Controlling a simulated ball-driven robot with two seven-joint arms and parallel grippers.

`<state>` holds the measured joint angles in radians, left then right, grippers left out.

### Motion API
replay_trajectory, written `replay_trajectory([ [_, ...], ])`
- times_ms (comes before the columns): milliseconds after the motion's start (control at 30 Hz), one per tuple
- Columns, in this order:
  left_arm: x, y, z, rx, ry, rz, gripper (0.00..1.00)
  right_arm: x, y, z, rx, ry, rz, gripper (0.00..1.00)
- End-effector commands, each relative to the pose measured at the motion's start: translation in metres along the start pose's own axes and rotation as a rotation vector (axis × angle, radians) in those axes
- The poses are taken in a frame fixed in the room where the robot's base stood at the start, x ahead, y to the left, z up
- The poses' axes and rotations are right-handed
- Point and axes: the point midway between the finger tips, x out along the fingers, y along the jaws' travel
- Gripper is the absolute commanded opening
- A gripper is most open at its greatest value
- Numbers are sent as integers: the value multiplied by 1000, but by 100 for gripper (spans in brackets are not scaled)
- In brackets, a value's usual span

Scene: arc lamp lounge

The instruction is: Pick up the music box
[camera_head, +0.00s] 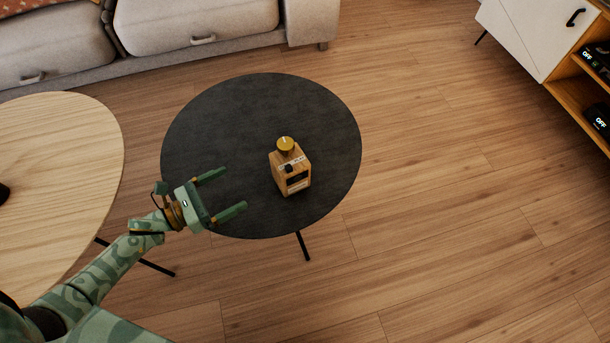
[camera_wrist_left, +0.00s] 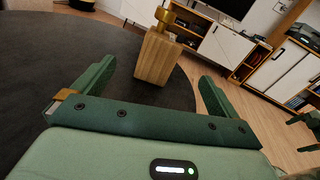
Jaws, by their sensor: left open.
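The music box (camera_head: 290,172) is a small wooden box with a round yellow knob on top and a dark opening in its front. It stands upright on the round black table (camera_head: 240,110), right of the middle. My left gripper (camera_head: 228,193) is open and empty over the table, to the left of the music box and apart from it, with its fingers pointing toward it. In the left wrist view the music box (camera_wrist_left: 158,58) stands ahead, between the two open fingers (camera_wrist_left: 155,85) and beyond their tips.
A round light wood table (camera_head: 60,150) stands at the left, close to the black one. A grey sofa (camera_head: 190,30) is behind. A white and wood cabinet (camera_head: 525,35) is at the top right. Wooden floor (camera_head: 450,200) is clear on the right.

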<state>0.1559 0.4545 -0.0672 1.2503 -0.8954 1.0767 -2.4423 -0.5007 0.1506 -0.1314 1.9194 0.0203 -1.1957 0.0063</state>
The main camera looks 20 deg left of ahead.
Motion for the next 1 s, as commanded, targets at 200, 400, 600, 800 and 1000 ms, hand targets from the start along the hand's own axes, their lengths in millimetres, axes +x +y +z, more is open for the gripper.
replay_trajectory([
  [200, 16, 0, -4, 139, -25, -65, 98, 1, 7, -3, -18, -16, 15, 98],
  [400, 63, -3, -2, 139, -28, -64, 98, -10, 16, -13, -16, 4, 33, 98],
  [600, 104, -5, -2, 136, -25, -61, 98, -12, 14, -26, 4, 52, 29, 98],
  [800, 121, -6, -1, 136, -24, -61, 98, -13, 13, -32, 14, 76, 27, 98],
  [1000, 152, -4, 1, 135, -25, -62, 98, -15, 10, -48, 40, 134, 18, 98],
])
